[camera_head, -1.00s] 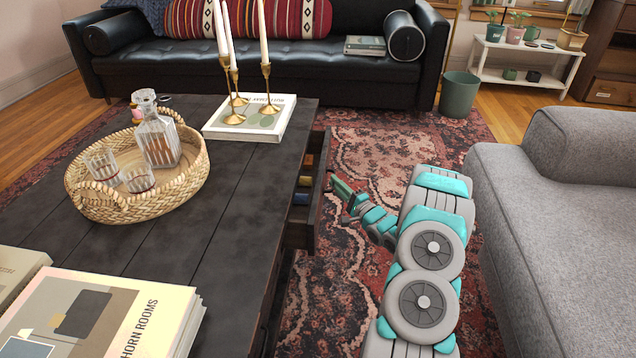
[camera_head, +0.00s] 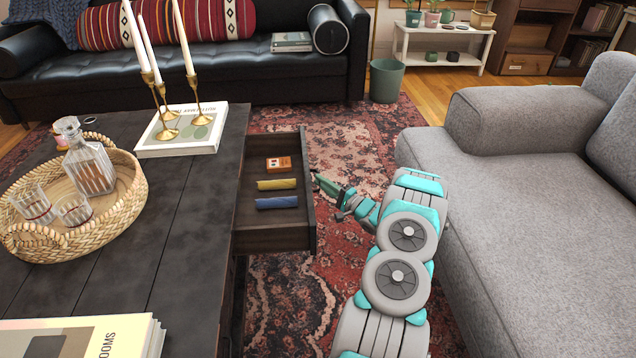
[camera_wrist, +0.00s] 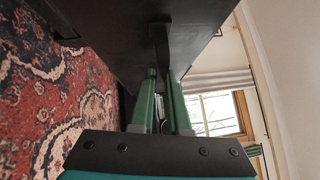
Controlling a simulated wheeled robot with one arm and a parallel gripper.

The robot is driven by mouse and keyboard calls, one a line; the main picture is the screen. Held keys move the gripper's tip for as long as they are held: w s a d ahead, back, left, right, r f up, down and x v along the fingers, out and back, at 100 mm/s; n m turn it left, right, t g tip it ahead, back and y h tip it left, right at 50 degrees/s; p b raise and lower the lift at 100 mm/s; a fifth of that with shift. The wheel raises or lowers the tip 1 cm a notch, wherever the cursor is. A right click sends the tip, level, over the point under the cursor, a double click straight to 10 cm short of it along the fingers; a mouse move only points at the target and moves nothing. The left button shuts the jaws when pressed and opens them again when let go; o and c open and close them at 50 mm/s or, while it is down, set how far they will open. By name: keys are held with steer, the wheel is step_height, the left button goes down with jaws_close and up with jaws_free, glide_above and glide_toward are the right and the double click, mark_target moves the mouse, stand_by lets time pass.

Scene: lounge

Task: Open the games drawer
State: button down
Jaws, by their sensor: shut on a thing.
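The games drawer (camera_head: 272,238) stands well out from the right side of the dark coffee table (camera_head: 185,262) in the head view. Inside lie a small orange box (camera_head: 279,164), a yellow piece (camera_head: 277,184) and a blue piece (camera_head: 277,202). My gripper (camera_head: 318,180) is at the outer face of the drawer front. In the wrist view its green fingers (camera_wrist: 162,78) are shut on the dark drawer handle (camera_wrist: 160,45), which is partly hidden in the head view.
A grey sofa (camera_head: 540,200) stands close on the right of my arm. A wicker tray (camera_head: 135,200) with a decanter and glasses, books and candlesticks stand on the table. Patterned rug (camera_head: 340,140) shows between table and sofa.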

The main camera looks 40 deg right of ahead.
steer(key=c, duration=0.9)
jaws_free()
steer(key=shift+r, duration=0.5)
steer(key=shift+o, duration=0.2)
steer(key=r, duration=0.2)
steer(key=shift+s+a+r, duration=0.2)
steer(key=shift+s+r, duration=0.15)
steer(key=shift+s, duration=0.05)
steer(key=s+a, duration=0.3)
steer(key=s, duration=0.1)
steer(key=s+a+r, duration=0.1)
steer(key=s+a, duration=0.1)
steer(key=s, duration=0.2)
steer(key=s+a, duration=0.3)
steer(key=s, duration=0.1)
steer(key=shift+s+a+r, duration=0.15)
steer(key=shift+s+a, duration=0.05)
steer(key=shift+a, duration=0.1)
steer(key=shift+c, duration=0.3)
steer(key=shift+w, duration=0.1)
